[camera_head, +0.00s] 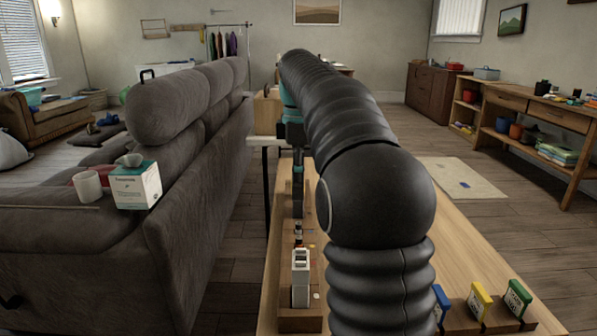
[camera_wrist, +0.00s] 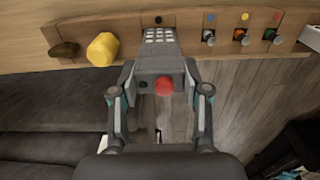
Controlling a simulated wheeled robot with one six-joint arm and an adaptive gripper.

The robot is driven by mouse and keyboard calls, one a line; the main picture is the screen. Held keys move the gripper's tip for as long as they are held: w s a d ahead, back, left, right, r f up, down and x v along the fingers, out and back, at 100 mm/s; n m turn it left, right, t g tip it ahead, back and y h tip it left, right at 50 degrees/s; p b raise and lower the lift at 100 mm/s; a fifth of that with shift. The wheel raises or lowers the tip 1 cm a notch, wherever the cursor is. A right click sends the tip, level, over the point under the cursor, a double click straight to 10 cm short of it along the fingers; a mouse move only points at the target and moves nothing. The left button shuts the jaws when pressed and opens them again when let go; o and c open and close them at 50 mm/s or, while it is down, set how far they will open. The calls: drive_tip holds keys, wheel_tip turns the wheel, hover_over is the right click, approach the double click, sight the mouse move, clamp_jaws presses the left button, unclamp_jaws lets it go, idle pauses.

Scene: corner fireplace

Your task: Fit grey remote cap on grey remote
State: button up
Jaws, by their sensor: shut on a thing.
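In the wrist view my gripper (camera_wrist: 160,72) is shut on the grey remote (camera_wrist: 160,56), with one finger on each side. The near end of the remote carries a red dome and a small dark dot, and rows of pale keys show on its face. Its far end is over or close to a long wooden board; I cannot tell whether they touch. I cannot pick out the grey remote cap; it may be hidden behind the remote. In the head view my gripper (camera_head: 297,192) points down over the table, partly hidden by my arm.
The wooden board (camera_wrist: 85,24) bears a yellow piece (camera_wrist: 102,49), a brown round piece (camera_wrist: 64,50) and several dot-marked holders. Blue, yellow and green labelled pieces stand at right. The grey sofa (camera_head: 190,190) is close at left.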

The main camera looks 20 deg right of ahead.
drive_tip(key=o, duration=1)
drive_tip(key=shift+r, duration=0.1)
